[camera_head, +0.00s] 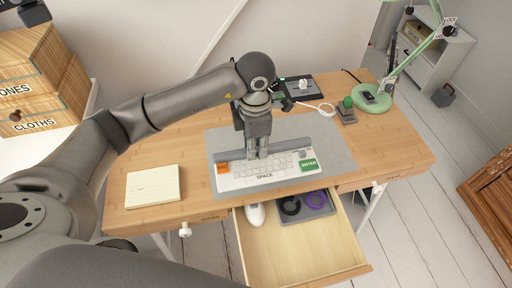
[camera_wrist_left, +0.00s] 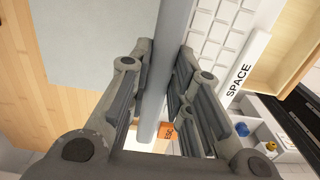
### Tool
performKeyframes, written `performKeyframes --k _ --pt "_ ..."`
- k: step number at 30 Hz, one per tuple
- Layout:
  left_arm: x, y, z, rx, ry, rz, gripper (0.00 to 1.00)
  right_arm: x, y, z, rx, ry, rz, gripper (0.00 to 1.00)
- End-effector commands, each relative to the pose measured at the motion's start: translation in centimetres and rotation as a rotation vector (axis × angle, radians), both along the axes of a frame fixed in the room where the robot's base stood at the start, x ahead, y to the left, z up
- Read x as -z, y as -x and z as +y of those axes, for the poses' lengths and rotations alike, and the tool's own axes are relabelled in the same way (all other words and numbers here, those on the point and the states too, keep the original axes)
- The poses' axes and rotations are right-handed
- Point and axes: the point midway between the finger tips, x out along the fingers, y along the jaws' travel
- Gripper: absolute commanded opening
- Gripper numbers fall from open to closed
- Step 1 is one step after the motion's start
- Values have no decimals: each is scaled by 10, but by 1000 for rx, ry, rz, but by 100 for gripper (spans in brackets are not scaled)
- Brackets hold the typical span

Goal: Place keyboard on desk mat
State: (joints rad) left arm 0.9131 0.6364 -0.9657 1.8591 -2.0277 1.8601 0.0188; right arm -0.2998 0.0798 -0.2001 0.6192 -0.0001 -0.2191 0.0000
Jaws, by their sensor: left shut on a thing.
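The white keyboard (camera_head: 265,174) has an orange key at its left end and a green ENTER key at its right. A grey bar (camera_wrist_left: 170,60) runs along its rear edge. My left gripper (camera_head: 257,155) reaches down from above and is shut on this bar near its middle, with a finger on each side in the left wrist view (camera_wrist_left: 160,90). The keyboard is over the front part of the grey desk mat (camera_head: 335,150). I cannot tell whether it touches the mat. The mat also shows in the left wrist view (camera_wrist_left: 75,40). My right gripper is out of view.
A notepad (camera_head: 152,186) lies left on the desk. An open drawer (camera_head: 300,250) below the front edge holds a white mouse (camera_head: 255,214) and a tray with rings. A dark pad (camera_head: 302,88) and green lamp base (camera_head: 371,97) stand at the back.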

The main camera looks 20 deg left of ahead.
Motion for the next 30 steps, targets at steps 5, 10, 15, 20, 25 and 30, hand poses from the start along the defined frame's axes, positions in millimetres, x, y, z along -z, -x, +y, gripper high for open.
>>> performKeyframes --k 5,10,15,20,25,30 --pt "33 -25 11 -4 2 3 0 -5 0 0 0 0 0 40" --pt "49 -38 17 -1 2 0 0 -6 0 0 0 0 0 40" --pt "57 -43 20 0 2 -1 0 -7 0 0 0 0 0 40" --pt "78 -43 20 0 2 5 0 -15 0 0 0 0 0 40" --pt "89 -45 21 1 2 -1 0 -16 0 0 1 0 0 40" --pt "90 -45 21 1 2 -1 0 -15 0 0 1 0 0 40"
